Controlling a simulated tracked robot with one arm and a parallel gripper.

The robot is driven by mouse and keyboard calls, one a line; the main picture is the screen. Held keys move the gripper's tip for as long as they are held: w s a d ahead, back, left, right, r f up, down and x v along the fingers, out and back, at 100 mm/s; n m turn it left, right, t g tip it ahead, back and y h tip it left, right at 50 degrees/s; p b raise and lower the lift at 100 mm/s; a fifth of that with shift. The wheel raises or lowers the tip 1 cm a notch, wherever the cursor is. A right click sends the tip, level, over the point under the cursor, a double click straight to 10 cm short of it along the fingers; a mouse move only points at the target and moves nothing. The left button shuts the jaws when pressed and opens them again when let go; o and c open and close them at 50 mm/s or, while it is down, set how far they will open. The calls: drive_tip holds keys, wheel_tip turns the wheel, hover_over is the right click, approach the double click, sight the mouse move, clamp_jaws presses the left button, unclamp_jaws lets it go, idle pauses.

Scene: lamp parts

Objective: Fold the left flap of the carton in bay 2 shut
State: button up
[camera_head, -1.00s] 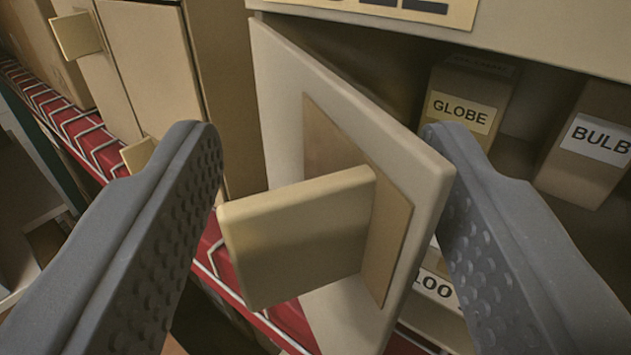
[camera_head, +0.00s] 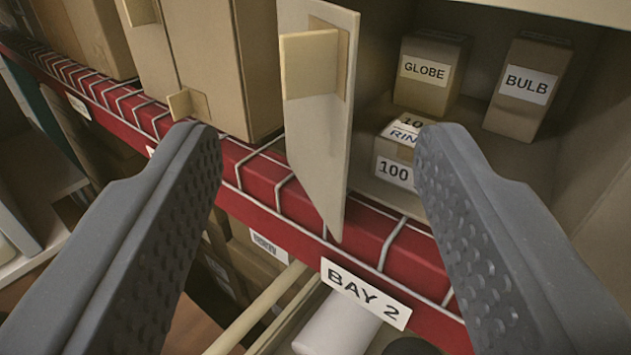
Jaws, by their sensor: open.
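The left flap (camera_head: 316,145) of the bay 2 carton stands swung open, an off-white panel seen at a slant in the upper middle. A tan block-like tab (camera_head: 309,64) on a brown backing sticks out from its face. The carton's open inside (camera_head: 384,83) shows to the right of the flap. My gripper (camera_head: 315,150) is open and empty. Its two grey, dimpled fingers stand wide apart in front, with the flap beyond them in the gap. No contact with the flap or tab shows.
Inside the carton are a GLOBE box (camera_head: 428,92), a BULB box (camera_head: 519,100) and a box marked 100 (camera_head: 396,165). A red shelf beam (camera_head: 255,195) with wire decking carries the BAY 2 label (camera_head: 365,293). Closed cartons (camera_head: 206,70) stand at left.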

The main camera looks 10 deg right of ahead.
drive_tip(key=shift+s, duration=0.2)
drive_tip(key=shift+w+a, duration=0.1)
drive_tip(key=shift+a, duration=0.15)
drive_tip(key=c, duration=0.9)
drive_tip(key=a+n, duration=0.2)
drive_tip(key=w+a+n+g+h+p, duration=0.1)
drive_tip(key=a+n, duration=0.1)
drive_tip(key=a+f+n, duration=0.1)
drive_tip(key=a, duration=0.1)
drive_tip(key=shift+w+a+n+p, duration=0.3)
drive_tip(key=shift+n, duration=0.1)
clamp_jaws()
drive_tip(key=s+a+n+g+h+p, duration=0.1)
drive_tip(key=s+a+n+h+p, duration=0.15)
drive_tip(key=a+n+h, duration=0.4)
drive_tip(key=w+d+n+y+p, duration=0.1)
drive_tip(key=w+d+p, duration=0.1)
drive_tip(key=w+d, duration=0.7)
drive_tip(key=shift+w+d+r+p, duration=0.2)
drive_tip(key=shift+d+p, duration=0.1)
drive_tip(key=shift+d, duration=0.8)
